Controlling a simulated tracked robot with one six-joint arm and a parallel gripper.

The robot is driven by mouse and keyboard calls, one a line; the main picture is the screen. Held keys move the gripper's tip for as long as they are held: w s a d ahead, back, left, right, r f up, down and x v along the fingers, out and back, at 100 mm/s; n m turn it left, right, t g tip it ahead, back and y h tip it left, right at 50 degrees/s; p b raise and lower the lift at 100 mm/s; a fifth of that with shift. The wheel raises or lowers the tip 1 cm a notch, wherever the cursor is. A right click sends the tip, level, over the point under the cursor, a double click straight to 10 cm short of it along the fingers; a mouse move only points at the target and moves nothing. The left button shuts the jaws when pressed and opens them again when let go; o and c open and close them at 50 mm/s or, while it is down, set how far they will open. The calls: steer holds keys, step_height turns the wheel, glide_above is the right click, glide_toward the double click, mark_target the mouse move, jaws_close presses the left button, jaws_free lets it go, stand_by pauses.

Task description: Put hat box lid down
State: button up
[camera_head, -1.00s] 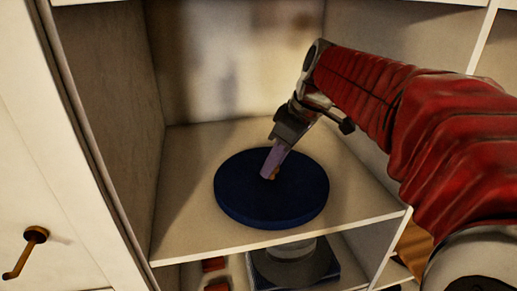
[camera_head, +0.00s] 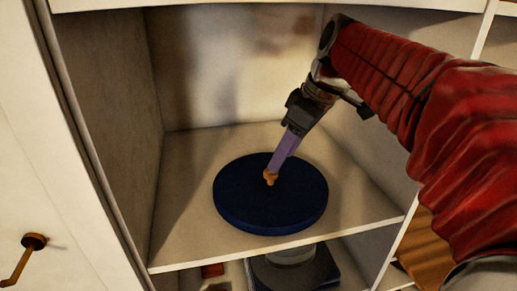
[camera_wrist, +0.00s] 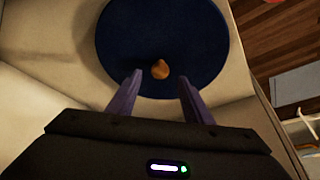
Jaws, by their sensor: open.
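The hat box lid (camera_head: 246,205) is a round dark blue disc with a small orange-brown knob (camera_head: 270,177) at its middle. It lies flat on the cream shelf (camera_head: 185,235) inside an open cabinet compartment. In the wrist view the lid (camera_wrist: 125,40) fills the upper middle, with its knob (camera_wrist: 160,69) just beyond the fingertips. My gripper (camera_wrist: 159,88) has its two purple fingers spread apart, with nothing between them. In the head view my gripper (camera_head: 274,172) is close by the knob, seen edge-on.
Shelf walls (camera_head: 108,120) stand at the left and back, and a divider is at right. A cabinet door with a brass handle (camera_head: 35,242) is at left. A lower compartment holds a dark box (camera_head: 320,272) and a grey round item.

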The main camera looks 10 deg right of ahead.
steer(key=s+d, duration=0.8)
stand_by(0.4)
steer(key=shift+s, duration=0.15)
stand_by(0.4)
